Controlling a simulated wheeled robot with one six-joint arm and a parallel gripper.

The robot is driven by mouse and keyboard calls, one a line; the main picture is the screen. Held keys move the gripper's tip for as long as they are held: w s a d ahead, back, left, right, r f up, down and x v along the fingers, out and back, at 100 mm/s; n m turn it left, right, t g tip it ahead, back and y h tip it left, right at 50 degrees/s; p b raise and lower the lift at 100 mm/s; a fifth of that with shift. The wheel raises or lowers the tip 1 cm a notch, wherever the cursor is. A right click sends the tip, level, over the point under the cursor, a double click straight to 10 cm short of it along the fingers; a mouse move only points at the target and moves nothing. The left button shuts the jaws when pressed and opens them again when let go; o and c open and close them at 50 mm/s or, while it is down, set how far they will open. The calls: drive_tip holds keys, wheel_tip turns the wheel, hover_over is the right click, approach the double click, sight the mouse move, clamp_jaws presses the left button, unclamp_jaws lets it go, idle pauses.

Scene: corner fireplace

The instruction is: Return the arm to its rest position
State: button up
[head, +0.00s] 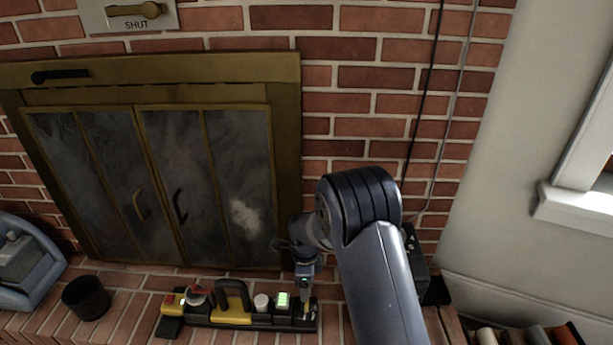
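My arm (372,245) reaches in from the bottom of the head view and bends at a dark, ribbed joint. My gripper (305,292) points down at the right end of a black tray (200,322) on the brick hearth. The gripper is small and partly merged with dark items there. I cannot tell whether its fingers are open or shut, or whether they touch anything. Part of the wrist is hidden behind the ribbed joint.
The tray holds a yellow item with a black handle (232,305), a white-capped item (261,302) and a green-lit block (283,301). A black cup (86,298) and a blue-grey bin (25,262) stand left. The brass-framed fireplace doors (150,190) are closed. Cables (425,110) hang right.

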sight(305, 303)
wheel_tip(305, 303, down, 9)
drive_tip(key=b, duration=0.2)
drive_tip(key=shift+f+b, duration=0.1)
drive_tip(key=shift+b, duration=0.2)
